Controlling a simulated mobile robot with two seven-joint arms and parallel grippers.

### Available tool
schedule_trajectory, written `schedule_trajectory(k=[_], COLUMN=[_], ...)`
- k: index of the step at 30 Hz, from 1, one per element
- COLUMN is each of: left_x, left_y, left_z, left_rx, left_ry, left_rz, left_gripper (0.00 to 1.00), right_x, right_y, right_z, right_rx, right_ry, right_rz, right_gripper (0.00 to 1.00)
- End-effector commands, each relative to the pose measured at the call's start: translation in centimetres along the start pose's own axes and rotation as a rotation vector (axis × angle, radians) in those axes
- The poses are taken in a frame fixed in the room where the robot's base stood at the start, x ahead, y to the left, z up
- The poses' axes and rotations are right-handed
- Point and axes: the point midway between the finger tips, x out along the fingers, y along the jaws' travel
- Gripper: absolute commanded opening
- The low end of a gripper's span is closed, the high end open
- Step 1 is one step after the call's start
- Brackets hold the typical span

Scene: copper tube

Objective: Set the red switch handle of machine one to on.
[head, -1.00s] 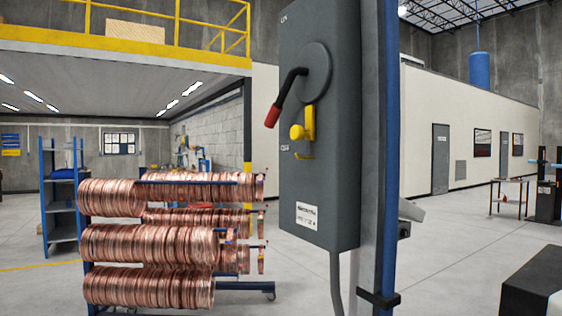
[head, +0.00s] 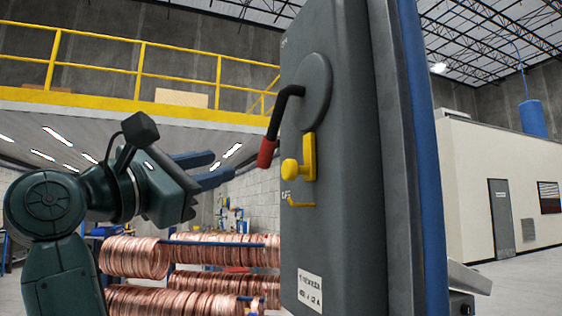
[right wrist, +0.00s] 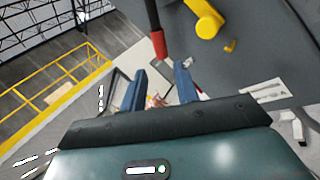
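The switch handle (head: 268,150) is a bent black lever with a red grip, on the side of a grey switch box (head: 350,200). It points down and to the left, toward the lower label. A yellow latch (head: 303,165) sits just right of the grip. My right gripper (head: 222,168) is left of the red grip, its two blue fingers apart and empty, pointing toward it. In the right wrist view the red grip (right wrist: 158,44) shows beyond the gap between the open fingers (right wrist: 158,80), not touching them. My left gripper is not in view.
The box is mounted on a blue and grey post (head: 425,150). Racks of copper coils (head: 190,257) stand behind, below my right arm. A yellow railing (head: 100,60) runs high at the back left.

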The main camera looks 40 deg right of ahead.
Motion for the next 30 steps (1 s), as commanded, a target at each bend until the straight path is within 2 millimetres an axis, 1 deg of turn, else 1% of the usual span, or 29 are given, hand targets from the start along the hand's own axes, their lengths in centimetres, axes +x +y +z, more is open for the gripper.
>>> schedule_trajectory(k=[2,4,7,11,15,18,21,25,30], left_x=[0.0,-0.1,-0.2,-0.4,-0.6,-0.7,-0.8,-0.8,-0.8], left_y=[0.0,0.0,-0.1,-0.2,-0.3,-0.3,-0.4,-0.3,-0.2], left_z=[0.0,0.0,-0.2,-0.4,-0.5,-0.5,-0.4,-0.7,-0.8], left_rx=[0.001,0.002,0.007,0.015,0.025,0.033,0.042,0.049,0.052], left_ry=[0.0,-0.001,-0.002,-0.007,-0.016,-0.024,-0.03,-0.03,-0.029], left_rz=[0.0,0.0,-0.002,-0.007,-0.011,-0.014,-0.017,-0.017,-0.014], left_gripper=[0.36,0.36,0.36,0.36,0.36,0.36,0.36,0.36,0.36], right_x=[0.0,0.5,1.8,4.4,7.5,9.5,11.1,12.4,13.1], right_y=[0.0,0.1,0.1,0.1,0.0,0.0,0.0,0.0,0.0], right_z=[0.3,0.4,0.4,0.4,0.4,0.4,0.4,0.3,0.2], right_rx=[0.017,0.021,0.02,0.02,0.018,0.016,0.017,0.017,0.017], right_ry=[0.011,0.015,0.015,0.016,0.01,0.009,0.009,0.01,0.011], right_rz=[-0.002,-0.003,-0.004,-0.006,-0.007,-0.006,-0.005,-0.004,-0.003], right_gripper=[0.31,0.31,0.31,0.31,0.31,0.31,0.31,0.31,0.31])
